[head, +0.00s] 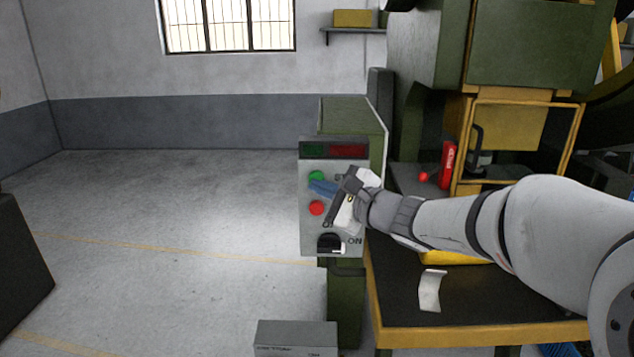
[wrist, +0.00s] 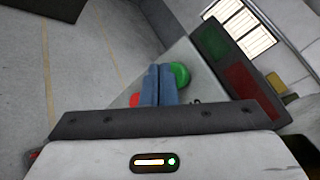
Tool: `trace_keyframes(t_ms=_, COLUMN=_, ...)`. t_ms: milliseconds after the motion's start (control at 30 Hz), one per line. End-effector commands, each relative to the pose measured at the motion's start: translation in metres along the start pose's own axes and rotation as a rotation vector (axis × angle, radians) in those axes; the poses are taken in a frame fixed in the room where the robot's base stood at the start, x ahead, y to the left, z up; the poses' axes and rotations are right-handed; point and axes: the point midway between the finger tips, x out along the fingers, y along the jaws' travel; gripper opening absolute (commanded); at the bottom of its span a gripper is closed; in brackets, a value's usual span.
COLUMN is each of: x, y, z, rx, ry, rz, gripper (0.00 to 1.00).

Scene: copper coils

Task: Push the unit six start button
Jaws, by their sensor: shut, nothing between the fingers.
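The control box (head: 308,235) has a grey front panel on a green stand. Its green button (head: 317,175) sits above a red button (head: 316,208), and a black knob (head: 328,242) marked "ON" is at the bottom. My gripper (head: 318,187) is in front of the panel, its blue fingertips shut and empty, just below the green button in the head view. In the wrist view the shut fingers (wrist: 158,84) point at the panel between the green button (wrist: 180,74) and the partly hidden red button (wrist: 135,99). I cannot tell whether the fingertips touch the panel.
Dark green and red windows (head: 347,150) top the panel. A green machine with a yellow frame (head: 510,125) and a black-topped table (head: 480,305) stand at the right. A grey box (head: 296,337) is below the panel.

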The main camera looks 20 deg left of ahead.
Motion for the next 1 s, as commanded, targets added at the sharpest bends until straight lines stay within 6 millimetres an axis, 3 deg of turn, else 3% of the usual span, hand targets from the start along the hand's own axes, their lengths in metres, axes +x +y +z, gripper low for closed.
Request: trace_keyframes(t_ms=1000, x=0.0070, y=-0.0044, z=-0.0054, rx=0.000, ry=0.000, rz=0.001, gripper=0.00)
